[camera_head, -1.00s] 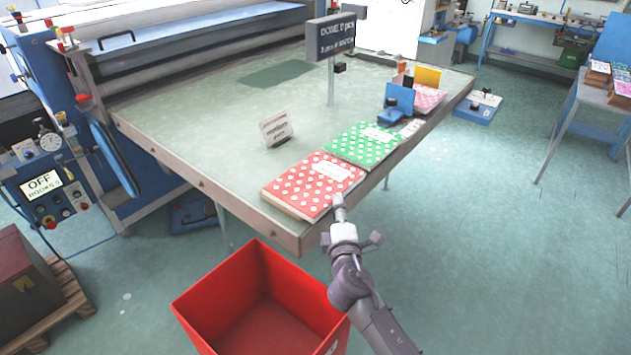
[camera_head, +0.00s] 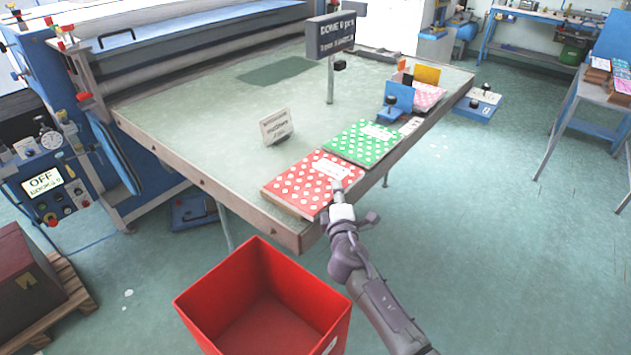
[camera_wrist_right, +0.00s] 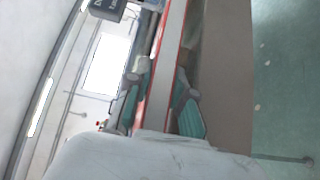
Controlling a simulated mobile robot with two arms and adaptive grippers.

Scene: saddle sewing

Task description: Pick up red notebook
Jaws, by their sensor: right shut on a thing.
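The red notebook with white dots and a pale label (camera_head: 309,185) lies at the near right corner of the table. My right gripper (camera_head: 338,188) is at its right edge. In the right wrist view the gripper's two fingers (camera_wrist_right: 158,112) stand on either side of the notebook's edge (camera_wrist_right: 165,70), which shows as a pale strip with red borders, and they are shut on it. The notebook appears to rest on the table still. My left gripper is in no view.
A green dotted notebook (camera_head: 363,143) lies just behind the red one. A small white sign (camera_head: 276,127) stands to the left on the table (camera_head: 200,125). A red bin (camera_head: 240,315) stands on the floor below the near corner.

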